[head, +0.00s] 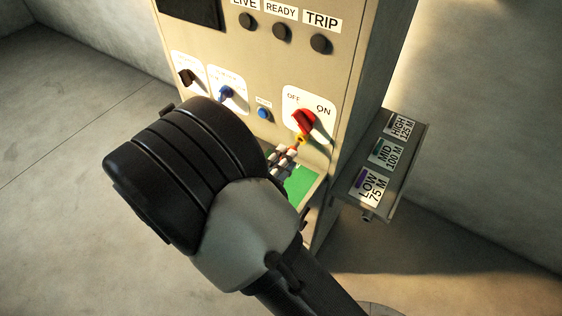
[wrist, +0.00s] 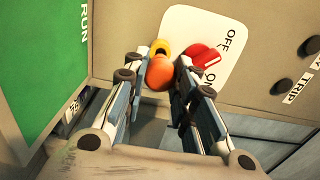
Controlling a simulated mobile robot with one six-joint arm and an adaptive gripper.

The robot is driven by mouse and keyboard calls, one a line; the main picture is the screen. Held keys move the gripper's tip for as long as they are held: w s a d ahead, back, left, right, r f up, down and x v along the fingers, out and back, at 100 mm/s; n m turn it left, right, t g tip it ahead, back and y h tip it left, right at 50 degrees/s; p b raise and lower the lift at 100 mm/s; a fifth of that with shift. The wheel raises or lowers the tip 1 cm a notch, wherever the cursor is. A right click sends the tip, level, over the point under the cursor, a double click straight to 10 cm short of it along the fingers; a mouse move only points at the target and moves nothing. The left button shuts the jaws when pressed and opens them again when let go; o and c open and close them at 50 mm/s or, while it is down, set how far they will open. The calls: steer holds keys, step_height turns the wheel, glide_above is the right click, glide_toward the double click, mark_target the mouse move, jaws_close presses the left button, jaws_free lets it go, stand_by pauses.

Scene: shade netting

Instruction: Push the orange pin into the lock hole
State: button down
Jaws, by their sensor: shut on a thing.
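The orange pin shows its rounded head (wrist: 159,72) between the fingertips of my gripper (wrist: 156,76) in the wrist view. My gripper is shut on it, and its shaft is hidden. A yellow ring (wrist: 159,46), likely the lock hole's rim, shows just behind the pin head, partly covered by it. I cannot tell whether the pin's tip is in the hole. The red switch handle (wrist: 198,57) is beside the pin on the white OFF/ON plate (wrist: 212,28). In the head view my gripper (head: 288,152) is just below the red handle (head: 304,122).
The grey cabinet (head: 264,62) also carries blue (head: 227,93) and dark (head: 187,76) knobs. A green panel (head: 301,184) lies below my gripper. A side shelf (head: 414,158) with LOW, MID and HIGH labels juts out at the right.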

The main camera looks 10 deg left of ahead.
steer(key=shift+p+x, duration=0.85)
steer(key=shift+p, duration=0.2)
stand_by(0.7)
steer(key=shift+w+d, duration=0.15)
steer(key=shift+w, duration=0.2)
stand_by(0.3)
steer(key=shift+w+d+p, duration=0.15)
steer(key=shift+w+p, duration=0.15)
steer(key=shift+w, duration=0.05)
steer(key=c, duration=1.2)
jaws_free()
steer(key=v, duration=1.2)
